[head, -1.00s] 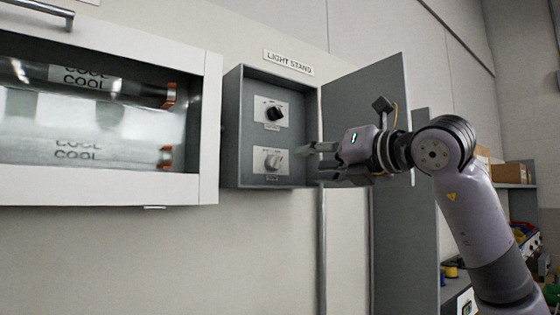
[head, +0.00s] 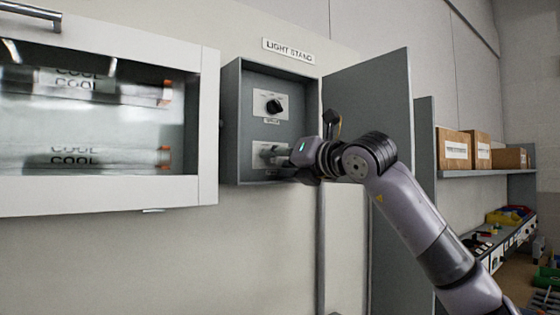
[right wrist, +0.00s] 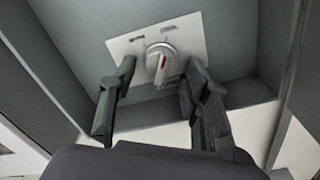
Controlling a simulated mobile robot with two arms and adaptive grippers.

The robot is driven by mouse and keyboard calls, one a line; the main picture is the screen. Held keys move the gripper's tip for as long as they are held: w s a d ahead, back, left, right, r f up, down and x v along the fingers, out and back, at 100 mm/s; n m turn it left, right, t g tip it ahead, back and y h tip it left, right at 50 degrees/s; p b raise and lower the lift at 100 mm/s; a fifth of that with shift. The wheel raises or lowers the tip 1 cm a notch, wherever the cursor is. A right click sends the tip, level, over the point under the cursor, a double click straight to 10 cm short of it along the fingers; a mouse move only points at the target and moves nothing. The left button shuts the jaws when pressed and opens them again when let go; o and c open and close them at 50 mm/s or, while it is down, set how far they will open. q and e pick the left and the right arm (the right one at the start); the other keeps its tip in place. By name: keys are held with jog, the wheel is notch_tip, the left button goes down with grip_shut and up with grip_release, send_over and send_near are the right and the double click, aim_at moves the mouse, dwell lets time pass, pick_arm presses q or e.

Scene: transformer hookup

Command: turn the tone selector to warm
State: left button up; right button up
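The grey control box (head: 232,125) marked "LIGHT STAND" stands open on the wall. Its upper plate carries a black knob (head: 274,106). My right gripper (right wrist: 162,72) is open, one finger on each side of this knob, with a gap visible on the left; contact on the right is unclear. The plate labels are too small to read. My left gripper is out of view.
Left of the box, a glazed white cabinet (head: 208,120) holds tubes (head: 90,158) reading "COOL". The box door (head: 370,110) stands open on the right, close to my right arm. Shelves with cardboard boxes (head: 453,148) are further right.

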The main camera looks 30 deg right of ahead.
grip_shut()
dwell(0.3)
jog(key=n, duration=0.2)
jog(key=shift+n, duration=0.4)
jog(key=n, duration=0.2)
jog(key=shift+d+n, duration=0.15)
jog(key=shift+n, duration=0.25)
jog(key=n+p, duration=0.1)
jog(key=n, duration=0.5)
jog(key=shift+d, duration=0.2)
jog(key=shift+n, duration=0.3)
jog(key=shift+o, duration=0.4)
grip_release()
